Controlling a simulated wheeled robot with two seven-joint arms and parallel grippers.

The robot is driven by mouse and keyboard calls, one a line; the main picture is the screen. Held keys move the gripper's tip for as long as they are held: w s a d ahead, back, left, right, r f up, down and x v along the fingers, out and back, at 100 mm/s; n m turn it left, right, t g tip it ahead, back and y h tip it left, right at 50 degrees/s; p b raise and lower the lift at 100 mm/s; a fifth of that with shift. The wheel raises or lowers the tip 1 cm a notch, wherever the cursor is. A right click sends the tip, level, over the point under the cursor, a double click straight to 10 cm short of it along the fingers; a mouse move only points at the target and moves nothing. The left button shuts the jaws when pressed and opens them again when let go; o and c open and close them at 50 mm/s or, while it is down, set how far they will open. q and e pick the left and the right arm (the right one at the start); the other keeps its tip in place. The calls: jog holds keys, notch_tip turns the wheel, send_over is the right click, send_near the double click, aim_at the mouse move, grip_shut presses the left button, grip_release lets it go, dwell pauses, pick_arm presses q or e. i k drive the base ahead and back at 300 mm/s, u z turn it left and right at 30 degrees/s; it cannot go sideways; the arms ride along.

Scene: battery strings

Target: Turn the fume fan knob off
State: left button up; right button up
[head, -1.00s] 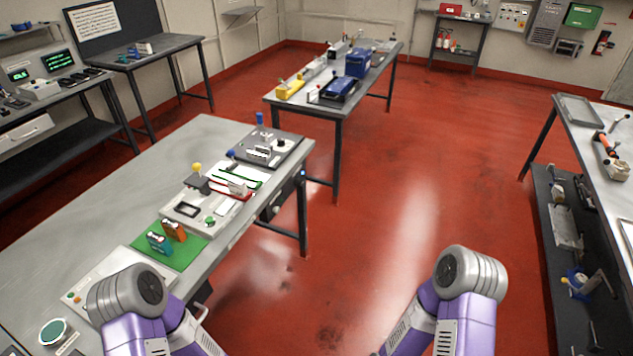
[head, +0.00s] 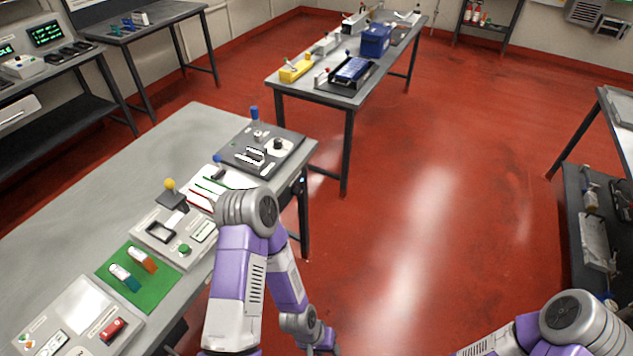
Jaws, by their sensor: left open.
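A dark grey panel (head: 238,160) lies at the far right end of the near bench. On it a black knob (head: 279,145) sits on a white round dial, and a blue-topped lever (head: 255,114) stands behind. I cannot read a label to tell whether this is the fume fan knob. My left gripper (head: 322,345) is at the bottom edge, low over the floor and off the bench's right side. It is small and partly cut off, empty as far as I can see, and apart from the panel. My right gripper is out of view; only my right arm shows at bottom right.
The near bench (head: 60,215) also carries a yellow-knobbed lever (head: 170,185), a green mat (head: 152,292) with two small blocks, and a white panel (head: 50,305). A back table (head: 340,98) holds a blue box (head: 375,40). Red floor (head: 430,200) is clear between.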

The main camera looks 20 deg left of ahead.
aim_at(295, 191)
jog(key=u, duration=0.65)
jog(key=i, duration=0.85)
jog(key=u, duration=0.95)
